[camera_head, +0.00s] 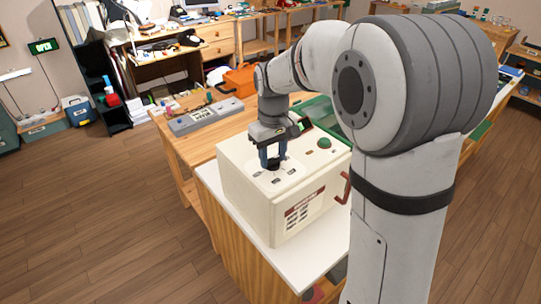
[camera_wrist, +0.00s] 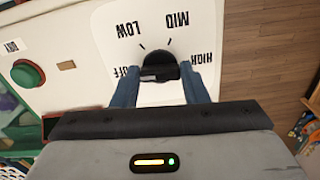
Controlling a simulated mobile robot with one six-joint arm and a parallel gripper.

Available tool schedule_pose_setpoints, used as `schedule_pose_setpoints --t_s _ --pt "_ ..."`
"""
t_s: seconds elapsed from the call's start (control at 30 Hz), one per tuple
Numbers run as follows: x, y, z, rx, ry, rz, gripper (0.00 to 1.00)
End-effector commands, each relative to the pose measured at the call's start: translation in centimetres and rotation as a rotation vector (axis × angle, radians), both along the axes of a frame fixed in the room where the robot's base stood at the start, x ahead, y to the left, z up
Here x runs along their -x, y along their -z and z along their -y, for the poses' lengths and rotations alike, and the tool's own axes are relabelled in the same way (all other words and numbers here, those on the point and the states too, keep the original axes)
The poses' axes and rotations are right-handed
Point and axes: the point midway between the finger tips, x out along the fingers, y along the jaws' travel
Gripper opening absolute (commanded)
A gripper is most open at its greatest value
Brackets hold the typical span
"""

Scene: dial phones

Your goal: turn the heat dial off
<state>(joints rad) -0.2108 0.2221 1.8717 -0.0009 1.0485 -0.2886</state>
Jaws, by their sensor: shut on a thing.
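The heat dial (camera_wrist: 160,68) is a dark round knob on a white panel, with OFF, LOW, MID and HIGH printed around it. The labels appear upside down in the wrist view. My gripper (camera_wrist: 160,84) has its two blue fingers closed on the knob, one on each side. I cannot clearly tell which label the knob points at, as its near part is partly hidden.
A green button (camera_wrist: 28,75) sits on the panel beside the dial and also shows in the head view (camera_head: 323,143). A red-brown handle (camera_head: 343,187) sticks out of the machine's side. The machine stands on a white-topped counter (camera_head: 313,262). A grey device (camera_head: 205,117) lies on the wooden table behind.

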Motion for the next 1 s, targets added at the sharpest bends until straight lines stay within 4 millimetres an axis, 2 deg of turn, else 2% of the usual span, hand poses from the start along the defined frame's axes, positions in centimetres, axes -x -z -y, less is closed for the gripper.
schedule_pose_setpoints --t_s 0.3,0.77,0.8,1.0 --pt "-0.03 -0.07 -0.11 -0.002 -0.096 0.002 0.17" --pt "-0.03 -0.09 -0.15 -0.002 -0.110 0.002 0.17" --pt "-0.03 -0.09 -0.16 -0.002 -0.110 0.002 0.42" --pt "-0.01 -0.06 -0.12 -0.002 -0.109 0.001 0.58"
